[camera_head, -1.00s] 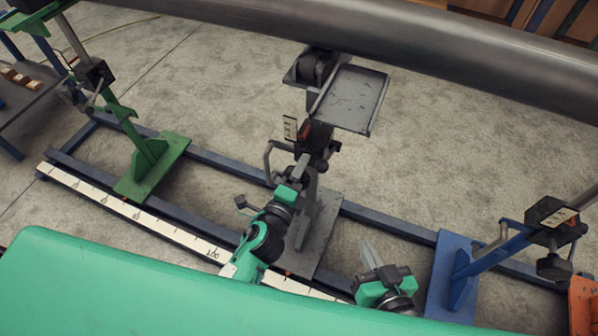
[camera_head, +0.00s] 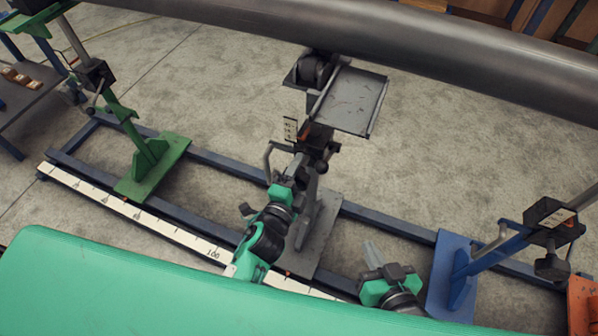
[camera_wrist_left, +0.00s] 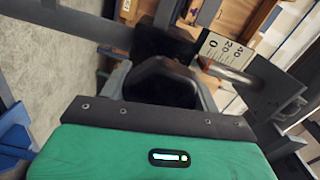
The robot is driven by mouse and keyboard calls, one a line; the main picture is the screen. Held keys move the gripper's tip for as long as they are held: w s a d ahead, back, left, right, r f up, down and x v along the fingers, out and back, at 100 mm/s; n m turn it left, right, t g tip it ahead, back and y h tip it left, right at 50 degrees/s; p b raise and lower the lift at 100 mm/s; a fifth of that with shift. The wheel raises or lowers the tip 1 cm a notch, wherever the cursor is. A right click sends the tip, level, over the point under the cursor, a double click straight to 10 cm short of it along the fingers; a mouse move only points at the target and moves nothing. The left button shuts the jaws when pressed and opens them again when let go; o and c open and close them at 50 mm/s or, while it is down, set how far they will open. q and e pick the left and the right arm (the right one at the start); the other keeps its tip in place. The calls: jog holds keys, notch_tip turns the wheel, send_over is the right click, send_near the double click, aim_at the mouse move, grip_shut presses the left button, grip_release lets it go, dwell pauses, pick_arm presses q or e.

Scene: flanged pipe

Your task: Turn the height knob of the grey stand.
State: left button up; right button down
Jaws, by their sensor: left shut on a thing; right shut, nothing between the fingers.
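The grey stand (camera_head: 318,225) stands on the blue rail frame, with a roller and a flat grey tray at its top under the big pipe. Its black height knob (camera_wrist_left: 162,80) fills the middle of the left wrist view, right in front of my left gripper. My left gripper (camera_head: 298,168) is shut on the knob, its fingers mostly hidden by the knob and the gripper body. A small scale plate (camera_head: 290,129) is on the stand and shows numbers in the left wrist view (camera_wrist_left: 225,50). My right gripper (camera_head: 371,252) is shut and empty, low between the grey and blue stands.
A green stand (camera_head: 150,165) is at left and a blue stand (camera_head: 462,275) at right. The steel pipe (camera_head: 400,50) crosses above. A white ruler strip (camera_head: 150,222) runs along the near rail. A bent grey handle (camera_head: 268,158) sits just left of my left gripper.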

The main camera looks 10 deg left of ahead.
pick_arm(q)
jog(key=o, duration=1)
pick_arm(e)
jog(key=shift+a, duration=0.15)
pick_arm(q)
jog(key=shift+s, duration=0.15)
jog(key=s+a, duration=0.1)
jog(key=s, duration=0.8)
jog(key=s+a, duration=0.1)
jog(key=s, duration=0.3)
jog(key=shift+s+a, duration=0.2)
jog(key=shift+a, duration=0.15)
pick_arm(e)
jog(key=shift+a+f, duration=0.1)
jog(key=shift+a, duration=0.1)
jog(key=shift+r+t, duration=0.2)
jog(key=shift+t, duration=0.1)
jog(key=shift+s+f, duration=0.1)
